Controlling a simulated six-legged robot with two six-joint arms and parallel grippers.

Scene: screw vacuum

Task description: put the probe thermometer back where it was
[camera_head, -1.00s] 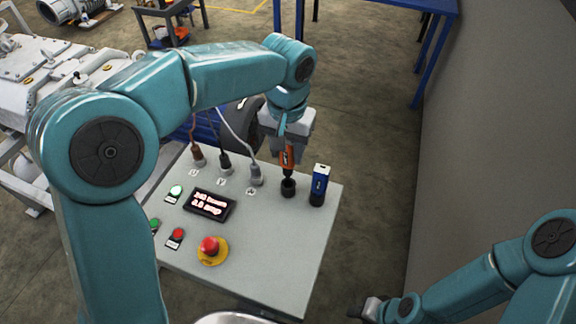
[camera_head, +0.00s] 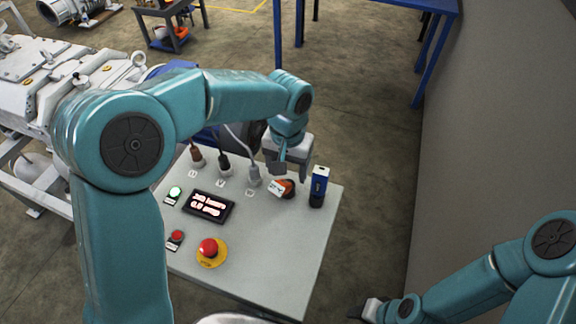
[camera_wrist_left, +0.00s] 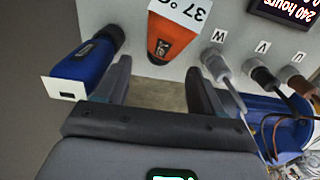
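The probe thermometer (camera_head: 281,187) is orange with a white face. In the head view it sits low and tilted at a black round holder (camera_head: 291,189) on the grey panel; I cannot tell how far it is seated. In the left wrist view the thermometer (camera_wrist_left: 171,38) reads 37 °C and lies just beyond the fingertips. My left gripper (camera_head: 288,171) is open and empty just above and behind it; its two spread fingers also show in the left wrist view (camera_wrist_left: 158,72). My right gripper (camera_head: 366,309) is at the lower right, too small to judge.
A blue device (camera_head: 319,184) stands upright close to the right of the thermometer. Three cable plugs, including a grey one (camera_head: 254,177), stand to its left. A display (camera_head: 208,205) and a red emergency button (camera_head: 209,248) are nearer. The panel's right front (camera_head: 285,250) is clear.

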